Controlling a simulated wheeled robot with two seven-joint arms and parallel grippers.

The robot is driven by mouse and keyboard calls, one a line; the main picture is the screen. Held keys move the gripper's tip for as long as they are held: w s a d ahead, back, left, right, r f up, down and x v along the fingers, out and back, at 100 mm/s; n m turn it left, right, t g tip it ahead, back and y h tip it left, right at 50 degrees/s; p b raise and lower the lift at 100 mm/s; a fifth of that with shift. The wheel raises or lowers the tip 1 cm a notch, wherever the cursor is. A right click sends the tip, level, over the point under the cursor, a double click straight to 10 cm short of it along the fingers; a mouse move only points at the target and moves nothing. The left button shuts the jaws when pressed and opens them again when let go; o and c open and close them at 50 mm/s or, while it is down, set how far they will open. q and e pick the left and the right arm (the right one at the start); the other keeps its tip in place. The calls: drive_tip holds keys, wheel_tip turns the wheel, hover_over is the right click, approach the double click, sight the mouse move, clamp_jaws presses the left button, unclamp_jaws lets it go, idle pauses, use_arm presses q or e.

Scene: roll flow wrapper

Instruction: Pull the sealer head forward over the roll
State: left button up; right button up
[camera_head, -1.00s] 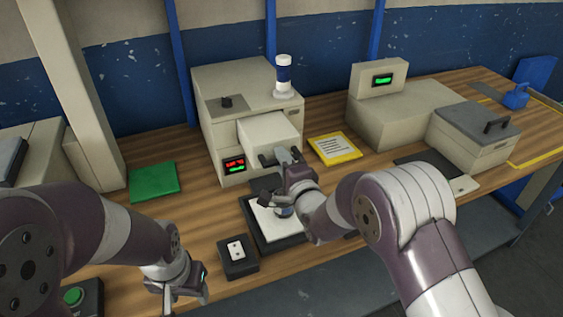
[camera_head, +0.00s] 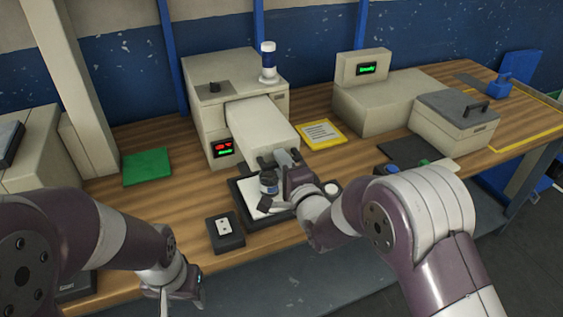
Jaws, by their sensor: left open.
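The sealer head (camera_head: 262,124) is a pale box drawn well out of the front of the beige machine (camera_head: 198,108), reaching toward a black tray (camera_head: 243,198) with a white pad. A small dark-and-white roll (camera_head: 268,183) stands on that pad, just below the head's front end and partly hidden by my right arm. My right gripper (camera_head: 280,158) is at the dark handle on the head's front and appears closed on it; its fingertips are partly hidden. My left gripper (camera_head: 176,292) is open and empty, low at the table's front edge, away from the machine.
A dark box with a white switch plate (camera_head: 225,232) sits left of the tray. A green mat (camera_head: 147,167) lies left, a yellow-framed card (camera_head: 322,134) right. A lidded box (camera_head: 455,120) stands farther right.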

drive_tip(key=shift+o, duration=0.7)
drive_tip(key=shift+s+d+r, duration=0.1)
drive_tip(key=shift+s+d, duration=0.05)
drive_tip(key=shift+s, duration=0.1)
drive_tip(key=b+v, duration=0.1)
drive_tip(key=v, duration=1.1)
drive_tip(key=shift+s, duration=0.35)
